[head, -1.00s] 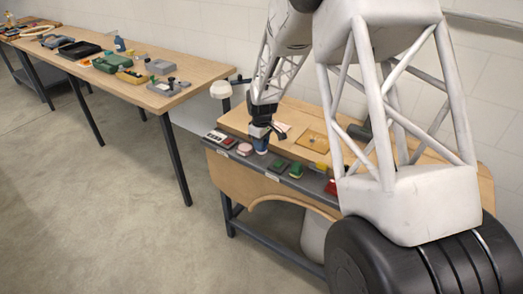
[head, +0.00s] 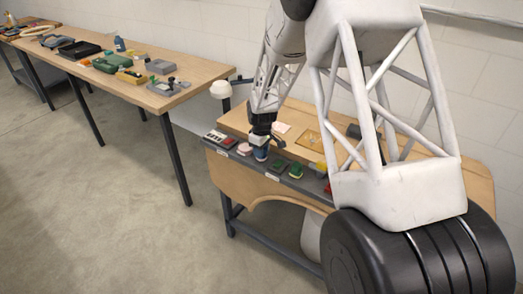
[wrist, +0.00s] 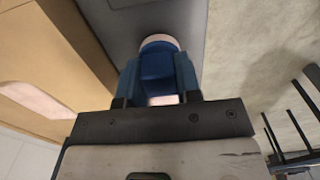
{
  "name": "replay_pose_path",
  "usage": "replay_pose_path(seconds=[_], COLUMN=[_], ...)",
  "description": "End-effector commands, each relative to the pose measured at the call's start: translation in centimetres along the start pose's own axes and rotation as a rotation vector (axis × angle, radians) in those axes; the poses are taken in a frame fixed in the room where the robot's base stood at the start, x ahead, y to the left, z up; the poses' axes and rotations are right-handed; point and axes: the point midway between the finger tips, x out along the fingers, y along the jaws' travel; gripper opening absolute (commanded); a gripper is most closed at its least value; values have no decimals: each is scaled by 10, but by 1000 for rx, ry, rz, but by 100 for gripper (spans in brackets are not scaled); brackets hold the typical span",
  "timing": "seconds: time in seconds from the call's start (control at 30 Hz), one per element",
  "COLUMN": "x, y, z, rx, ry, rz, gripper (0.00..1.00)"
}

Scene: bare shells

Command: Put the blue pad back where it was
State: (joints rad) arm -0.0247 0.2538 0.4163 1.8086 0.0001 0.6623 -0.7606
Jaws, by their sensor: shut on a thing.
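The blue pad (wrist: 157,66) is between the two fingers of my gripper (wrist: 158,82) in the wrist view, with a pale rounded edge at its far end. The fingers are shut on it. In the head view my gripper (head: 261,151) points down at the grey strip (head: 266,170) along the front of the near bench. The blue pad (head: 261,156) shows small under it, between a pink pad and a dark green pad. I cannot tell whether its underside touches the strip.
On the strip are a pink pad (head: 245,149), a dark green pad (head: 279,165) and a brighter green pad (head: 296,172). A long table (head: 190,72) stands at left.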

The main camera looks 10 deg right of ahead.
Motion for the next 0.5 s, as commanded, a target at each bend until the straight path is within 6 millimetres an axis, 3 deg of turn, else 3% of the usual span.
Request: replay_pose_path(seconds=[0.07, 0.1, 0.23, 0.5], x=[2, 2, 2, 1], y=[0, 0, 0, 0], z=[0, 0, 0, 0], rx=[0, 0, 0, 0], ry=[0, 0, 0, 0], rz=[0, 0, 0, 0], gripper=[12, 37, 57, 57])
